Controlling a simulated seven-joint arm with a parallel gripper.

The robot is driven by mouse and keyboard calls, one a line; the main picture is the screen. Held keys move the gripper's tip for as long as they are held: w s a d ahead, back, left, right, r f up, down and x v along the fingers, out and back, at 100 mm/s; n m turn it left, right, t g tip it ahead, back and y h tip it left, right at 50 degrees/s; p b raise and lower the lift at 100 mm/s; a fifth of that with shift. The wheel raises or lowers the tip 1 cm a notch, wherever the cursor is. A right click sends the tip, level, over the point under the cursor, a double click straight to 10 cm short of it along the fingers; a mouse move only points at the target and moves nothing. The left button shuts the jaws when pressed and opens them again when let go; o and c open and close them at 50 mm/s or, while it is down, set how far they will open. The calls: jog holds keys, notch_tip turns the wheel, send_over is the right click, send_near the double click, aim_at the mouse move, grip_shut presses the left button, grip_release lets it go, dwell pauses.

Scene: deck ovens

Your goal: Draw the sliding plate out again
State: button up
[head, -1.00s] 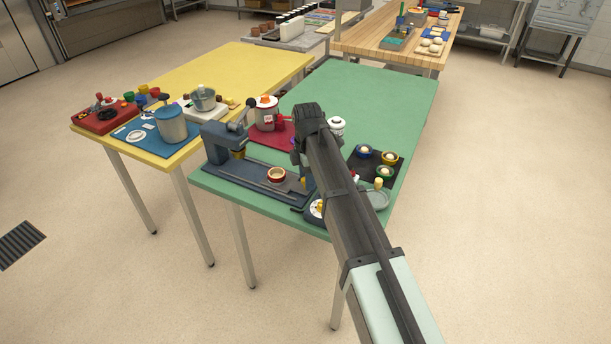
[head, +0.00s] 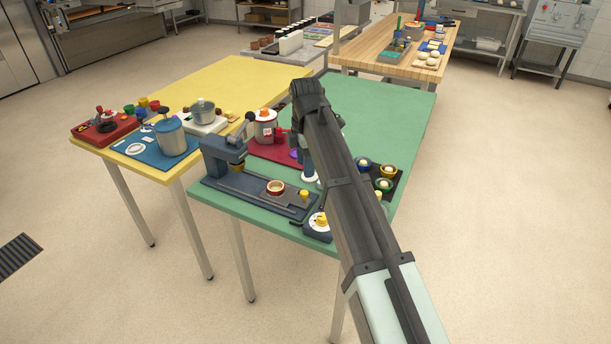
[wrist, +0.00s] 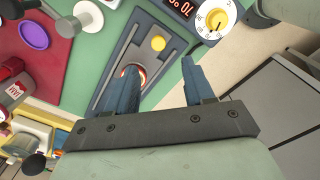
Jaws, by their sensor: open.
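The sliding plate (head: 290,199) is grey and lies on the right part of the dark blue base (head: 232,183), apart from the press head (head: 224,147) at the left end. A red-rimmed ring (head: 276,187) sits on the plate, and a yellow knob (head: 304,195) stands near its right end. In the wrist view the plate (wrist: 133,54) runs diagonally below the fingers, with its yellow knob (wrist: 158,43) beyond the fingertips. My gripper (wrist: 158,64) is open and empty, above the plate. The left finger partly hides the ring (wrist: 131,73).
A dial timer (head: 319,223) with a yellow knob stands just right of the base. A red mat (head: 262,149) with a pot (head: 265,124) lies behind it. A white stemmed piece (wrist: 88,17) and a purple disc (wrist: 33,36) are nearby. The green table's far part is clear.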

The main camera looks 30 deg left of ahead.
jog(key=shift+r, duration=1.85)
